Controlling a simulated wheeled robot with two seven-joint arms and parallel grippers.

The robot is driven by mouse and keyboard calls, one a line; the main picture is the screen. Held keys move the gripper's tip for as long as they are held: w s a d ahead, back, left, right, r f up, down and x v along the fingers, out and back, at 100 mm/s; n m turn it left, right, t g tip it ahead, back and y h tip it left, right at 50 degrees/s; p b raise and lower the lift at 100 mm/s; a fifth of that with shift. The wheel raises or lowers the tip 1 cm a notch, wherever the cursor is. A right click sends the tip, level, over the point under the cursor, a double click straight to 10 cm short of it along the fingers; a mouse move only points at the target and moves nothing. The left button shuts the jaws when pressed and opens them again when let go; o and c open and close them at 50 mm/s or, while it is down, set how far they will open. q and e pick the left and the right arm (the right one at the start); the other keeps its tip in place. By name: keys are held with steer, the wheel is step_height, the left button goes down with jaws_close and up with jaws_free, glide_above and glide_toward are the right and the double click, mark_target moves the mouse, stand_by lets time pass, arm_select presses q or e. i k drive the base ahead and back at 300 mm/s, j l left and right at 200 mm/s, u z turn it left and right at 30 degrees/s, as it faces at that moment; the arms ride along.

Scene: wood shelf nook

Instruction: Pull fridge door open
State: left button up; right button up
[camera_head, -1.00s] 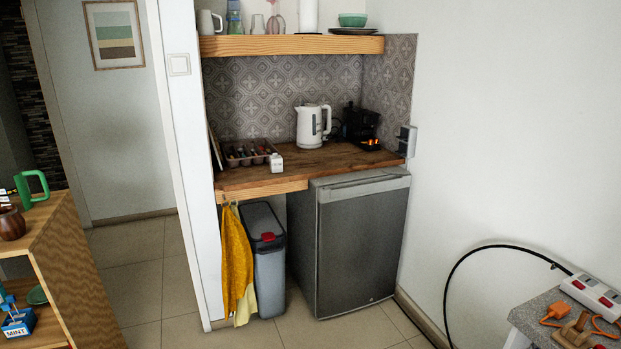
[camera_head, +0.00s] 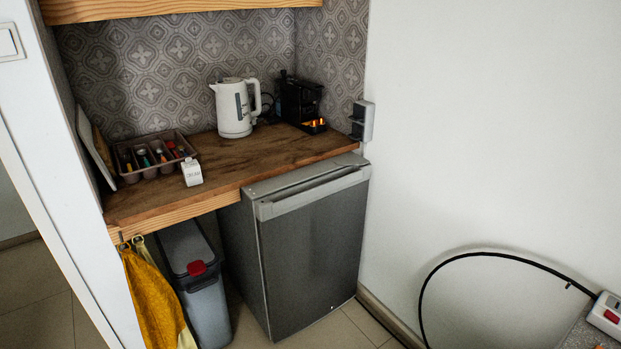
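A small grey fridge (camera_head: 312,255) stands under the right part of the wooden counter, close to the right wall. Its dark front door is shut. A lighter band with a recessed grip (camera_head: 312,190) runs along the top of the door. Neither of my grippers shows in the head view.
A grey bin with a red latch (camera_head: 204,295) stands left of the fridge, beside hanging yellow towels (camera_head: 155,295). The counter (camera_head: 225,165) holds a white kettle (camera_head: 234,108), a cutlery tray (camera_head: 150,160) and a black coffee machine (camera_head: 300,98). A black cable (camera_head: 480,255) arches at right.

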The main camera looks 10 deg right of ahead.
mark_target(309, 234)
steer(key=i+j+z, duration=0.2)
steer(key=i+z, duration=0.2)
steer(key=i+j+z, duration=0.4)
steer(key=i, duration=0.2)
